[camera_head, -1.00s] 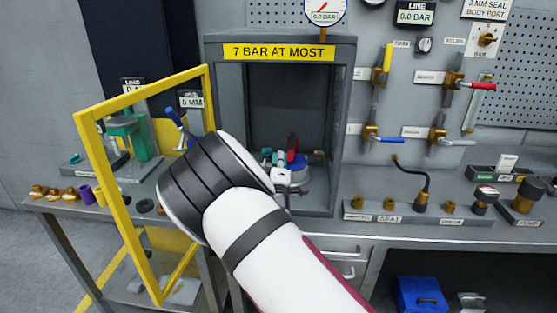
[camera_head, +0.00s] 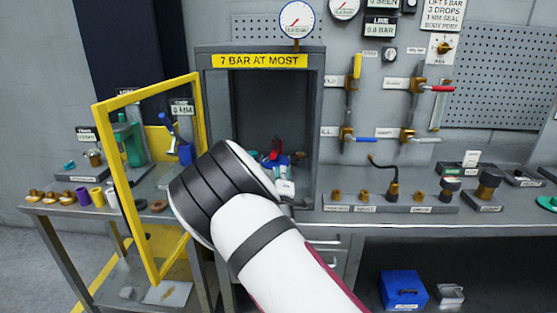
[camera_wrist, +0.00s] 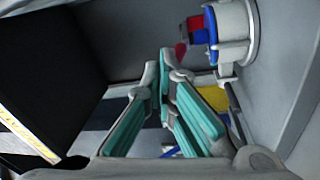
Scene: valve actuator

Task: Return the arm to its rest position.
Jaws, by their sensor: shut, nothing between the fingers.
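My gripper (camera_wrist: 168,85) shows in the wrist view with its teal-padded fingers closed together and nothing between them. In the head view my white and black arm reaches up to the open test cabinet (camera_head: 205,120) and mostly hides the gripper. A valve actuator with a blue and red top (camera_head: 277,155) stands inside the cabinet, partly hidden by my arm. In the wrist view a white and blue round body (camera_wrist: 232,30) with a red part lies beyond the fingertips, to the upper right, apparently apart from them.
The yellow-framed cabinet door (camera_head: 125,190) stands open to the left of my arm. Small fittings (camera_head: 80,195) lie on the left bench. A rack of fittings (camera_head: 385,205) stands on the right bench. A blue box (camera_head: 402,288) is on the shelf below. Valves hang on the back wall.

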